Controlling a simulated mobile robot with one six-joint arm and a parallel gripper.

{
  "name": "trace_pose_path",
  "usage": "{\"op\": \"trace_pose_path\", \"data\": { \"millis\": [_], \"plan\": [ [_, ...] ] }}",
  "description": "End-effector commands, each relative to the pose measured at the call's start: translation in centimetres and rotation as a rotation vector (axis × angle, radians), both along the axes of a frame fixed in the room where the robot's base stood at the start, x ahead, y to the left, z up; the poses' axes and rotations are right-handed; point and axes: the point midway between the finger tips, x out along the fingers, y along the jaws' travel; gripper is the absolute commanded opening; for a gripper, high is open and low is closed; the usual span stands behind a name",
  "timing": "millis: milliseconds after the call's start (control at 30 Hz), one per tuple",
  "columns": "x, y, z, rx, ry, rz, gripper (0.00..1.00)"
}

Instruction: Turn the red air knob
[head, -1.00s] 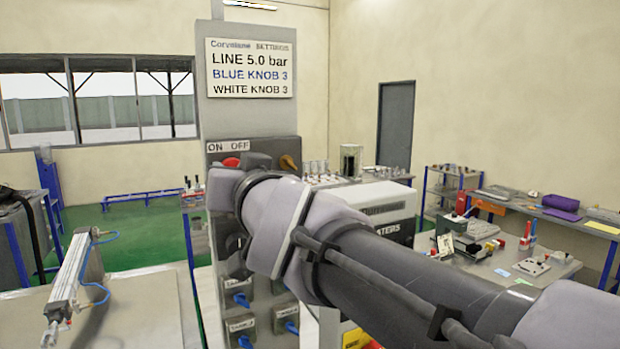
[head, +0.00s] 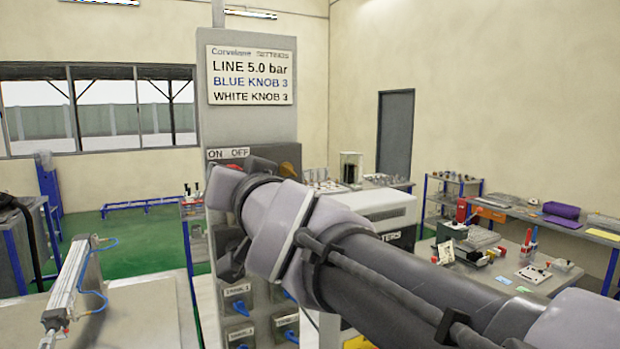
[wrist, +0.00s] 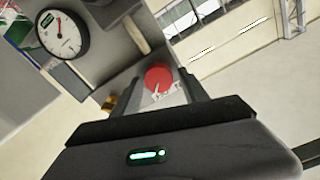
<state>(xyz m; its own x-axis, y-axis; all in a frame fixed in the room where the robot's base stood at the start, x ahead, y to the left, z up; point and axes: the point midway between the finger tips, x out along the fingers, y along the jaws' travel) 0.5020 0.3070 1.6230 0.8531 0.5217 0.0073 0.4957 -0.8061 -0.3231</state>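The red air knob (wrist: 158,79) shows in the wrist view as a round red disc on a grey panel, with a white label partly visible beside it. My gripper (wrist: 161,84) is open, its dark fingers one on each side of the knob in the picture. Gaps show between knob and fingers; I cannot tell how far the fingertips are from the panel.
A round gauge (wrist: 62,36) and a small yellow-orange knob (wrist: 108,103) are near the red knob. The settings sign (head: 250,75) is above. Blue valve handles (head: 238,305) are below my wrist. A cylinder (head: 70,283) lies on the left bench. A cluttered workbench (head: 480,275) stands right.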

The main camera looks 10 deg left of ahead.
Motion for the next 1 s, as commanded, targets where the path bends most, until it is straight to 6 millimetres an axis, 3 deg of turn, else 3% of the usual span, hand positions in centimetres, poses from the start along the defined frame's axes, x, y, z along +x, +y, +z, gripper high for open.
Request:
{"op": "trace_pose_path", "data": {
  "millis": [300, 433, 800, 1000],
  "plan": [
    [0.0, 0.0, -0.3, -0.003, 0.004, 0.001, 0.58],
    [-1.1, -0.6, -0.1, -0.002, 0.004, 0.002, 0.58],
    [-10.8, -6.6, 0.5, 0.000, 0.002, 0.002, 0.58],
    [-14.1, -8.6, 0.2, -0.001, 0.004, 0.001, 0.58]
  ]
}}
